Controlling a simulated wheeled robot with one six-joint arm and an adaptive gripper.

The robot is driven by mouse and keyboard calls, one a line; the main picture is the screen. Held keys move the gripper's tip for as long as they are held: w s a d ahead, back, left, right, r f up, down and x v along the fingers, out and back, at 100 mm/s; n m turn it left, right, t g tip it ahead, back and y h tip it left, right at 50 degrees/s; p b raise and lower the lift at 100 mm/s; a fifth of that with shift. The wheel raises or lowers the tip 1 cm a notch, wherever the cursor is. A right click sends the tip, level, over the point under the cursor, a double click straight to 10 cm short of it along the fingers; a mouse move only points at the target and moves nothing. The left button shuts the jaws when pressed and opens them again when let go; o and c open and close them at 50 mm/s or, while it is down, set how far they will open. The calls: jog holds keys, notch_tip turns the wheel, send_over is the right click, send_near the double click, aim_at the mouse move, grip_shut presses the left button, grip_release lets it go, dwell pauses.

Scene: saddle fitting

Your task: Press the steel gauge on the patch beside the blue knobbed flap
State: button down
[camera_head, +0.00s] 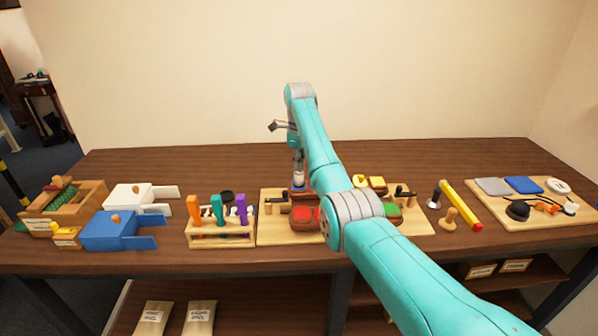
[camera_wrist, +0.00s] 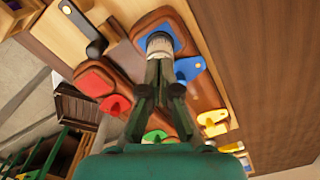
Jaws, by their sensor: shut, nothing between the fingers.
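The steel gauge (camera_wrist: 159,44), a short silvery cylinder with a ribbed band, stands on a blue patch (camera_wrist: 171,27) in the wrist view. The blue knobbed flap (camera_wrist: 188,68) lies right beside that patch. My gripper (camera_wrist: 158,66) is shut, its fingertips together at the gauge's near end; whether they touch it I cannot tell. In the head view my gripper (camera_head: 297,152) points down, with the gauge (camera_head: 299,179) below it over the blue patch (camera_head: 299,188). My arm hides the blue flap there.
Beside it are a red patch (camera_wrist: 95,83) with a red flap (camera_wrist: 117,104), a green flap (camera_wrist: 152,136) and a yellow flap (camera_wrist: 212,118). A tool rack (camera_head: 222,238) stands left of the board (camera_head: 272,232). A yellow bar (camera_head: 460,204) and wooden knob (camera_head: 449,219) are right.

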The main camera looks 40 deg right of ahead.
jog(key=shift+f, duration=0.4)
dwell(0.6)
jog(key=shift+r, duration=0.1)
jog(key=shift+r, duration=3)
